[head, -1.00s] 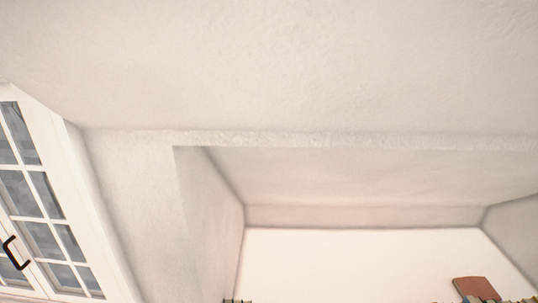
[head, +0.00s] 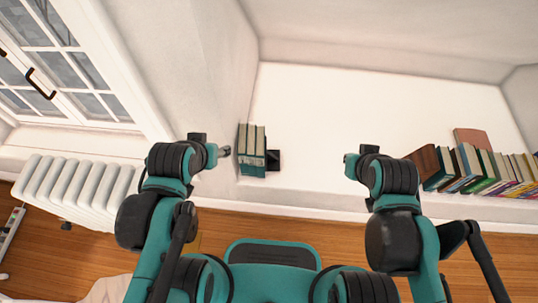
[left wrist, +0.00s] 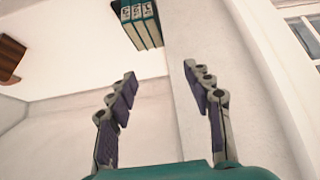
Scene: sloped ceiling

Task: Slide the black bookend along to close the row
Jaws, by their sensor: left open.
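The black bookend (head: 273,161) stands on the white ledge in the head view, against the right side of a short row of teal and cream books (head: 251,150). The row is beside the left wall, and its spines also show at the top of the left wrist view (left wrist: 140,22). My left gripper (head: 224,151) is left of these books and apart from them. In the left wrist view its two fingers (left wrist: 160,76) are spread with nothing between them. My right gripper (head: 350,160) is over the ledge, right of the bookend; its fingers are too small to read.
A longer row of mixed books (head: 478,168) stands at the right of the ledge (head: 385,105), with a reddish-brown book (head: 472,138) behind it. The ledge between the two rows is bare. A window (head: 65,65) and white radiator (head: 80,187) are at the left.

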